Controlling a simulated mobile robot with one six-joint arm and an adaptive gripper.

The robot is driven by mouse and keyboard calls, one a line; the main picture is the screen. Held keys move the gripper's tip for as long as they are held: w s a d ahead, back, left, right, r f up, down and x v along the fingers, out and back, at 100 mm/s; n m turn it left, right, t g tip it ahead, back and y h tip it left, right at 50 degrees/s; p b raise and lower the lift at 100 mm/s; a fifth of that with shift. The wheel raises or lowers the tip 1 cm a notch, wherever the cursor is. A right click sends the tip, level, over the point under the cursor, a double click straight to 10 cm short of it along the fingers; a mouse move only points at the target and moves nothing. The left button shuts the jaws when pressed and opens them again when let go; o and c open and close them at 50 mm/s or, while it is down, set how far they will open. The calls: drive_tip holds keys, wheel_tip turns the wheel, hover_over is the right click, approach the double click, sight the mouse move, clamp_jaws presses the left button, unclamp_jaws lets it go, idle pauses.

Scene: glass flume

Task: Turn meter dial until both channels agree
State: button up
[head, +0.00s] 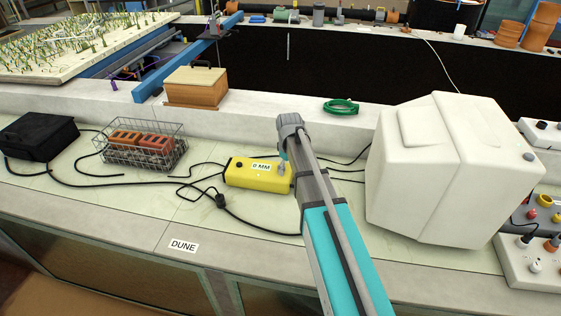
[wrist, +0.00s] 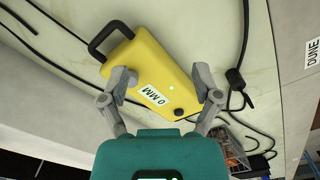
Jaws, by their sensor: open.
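The yellow meter box (head: 258,176) lies on the bench and bears a white label reading 0 MM (head: 262,167). It also shows in the wrist view (wrist: 158,66), with the label (wrist: 151,94) upside down. A small dark round knob (head: 240,164) sits on its face, also seen in the wrist view (wrist: 179,112). My gripper (wrist: 164,78) is open and empty in the wrist view, its grey fingers apart over either side of the box. Contact cannot be told. In the head view my arm hides the box's right end. No two channel readings are legible.
Black cables (head: 255,225) run around the box. A wire basket with bricks (head: 165,150) and a black case (head: 40,136) stand left. A large white container (head: 435,170) stands close right of my arm. A wooden box (head: 195,88) and green hose coil (head: 341,106) sit on the ledge behind.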

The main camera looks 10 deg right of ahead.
drive_tip(key=w+r+n+p, duration=0.2)
drive_tip(key=w+r+n, duration=0.1)
drive_tip(key=w, duration=0.9)
drive_tip(key=shift+w+r+n+p, duration=0.25)
drive_tip(key=shift+w+n+p, duration=0.1)
drive_tip(key=shift+n, duration=0.15)
drive_tip(key=shift+f, duration=0.15)
wheel_tip(320, 180, down, 14)
drive_tip(key=b, duration=1.4)
drive_tip(key=shift+r, duration=0.25)
drive_tip(key=shift+c, duration=0.3)
drive_tip(key=c, duration=1.1)
drive_tip(key=shift+a, duration=0.15)
clamp_jaws()
